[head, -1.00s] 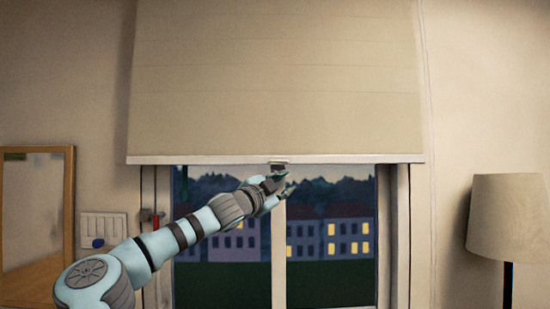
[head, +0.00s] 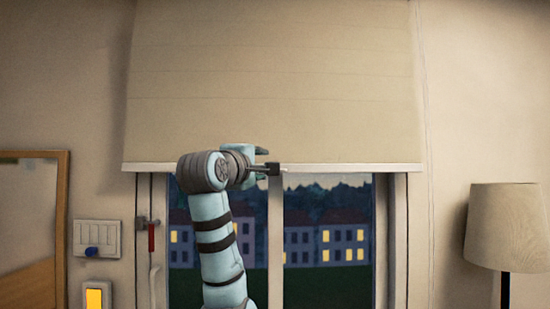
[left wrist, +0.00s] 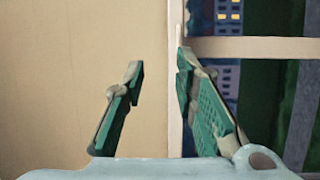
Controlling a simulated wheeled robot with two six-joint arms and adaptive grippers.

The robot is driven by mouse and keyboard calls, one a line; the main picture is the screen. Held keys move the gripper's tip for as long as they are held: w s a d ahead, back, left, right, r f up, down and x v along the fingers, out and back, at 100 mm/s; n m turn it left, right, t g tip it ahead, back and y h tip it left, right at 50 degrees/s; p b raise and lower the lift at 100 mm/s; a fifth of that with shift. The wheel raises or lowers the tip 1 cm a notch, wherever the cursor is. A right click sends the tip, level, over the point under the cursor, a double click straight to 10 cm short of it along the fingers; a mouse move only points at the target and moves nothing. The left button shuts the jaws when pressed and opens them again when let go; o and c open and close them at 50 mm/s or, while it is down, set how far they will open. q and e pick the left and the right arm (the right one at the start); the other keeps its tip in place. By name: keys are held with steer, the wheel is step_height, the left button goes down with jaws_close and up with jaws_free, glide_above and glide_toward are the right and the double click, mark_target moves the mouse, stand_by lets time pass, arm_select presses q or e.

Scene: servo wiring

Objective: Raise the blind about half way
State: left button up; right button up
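The beige blind (head: 270,85) hangs over the upper part of the window, with a pale bottom bar (head: 350,167) along its lower edge. My left gripper (head: 265,160) is at the bar near its middle, in front of the blind's lower edge. In the left wrist view the fingers of my left gripper (left wrist: 158,62) stand apart with a visible gap. There the blind (left wrist: 70,70) fills the left side and its bar (left wrist: 175,110) runs upright, partly behind the right finger. Contact with the bar cannot be told. My right gripper is not in view.
The window (head: 330,225) shows below the blind, with dark mountains and lit houses outside. A lamp (head: 507,228) stands at right.

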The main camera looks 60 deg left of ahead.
arm_select(q)
steer(key=p, duration=0.2)
glide_toward(280, 161)
steer(key=r+x, duration=0.1)
steer(key=x, duration=0.2)
steer(key=shift+w+a+p, duration=0.4)
steer(key=shift+a+p, duration=0.05)
steer(key=shift+a, duration=0.05)
steer(key=shift+w+a+f, duration=0.2)
steer(key=shift+w+a, duration=0.1)
steer(key=shift+w, duration=0.15)
steer(key=shift+c, duration=0.5)
steer(key=shift+w, duration=0.1)
jaws_close()
steer(key=shift+f, duration=0.1)
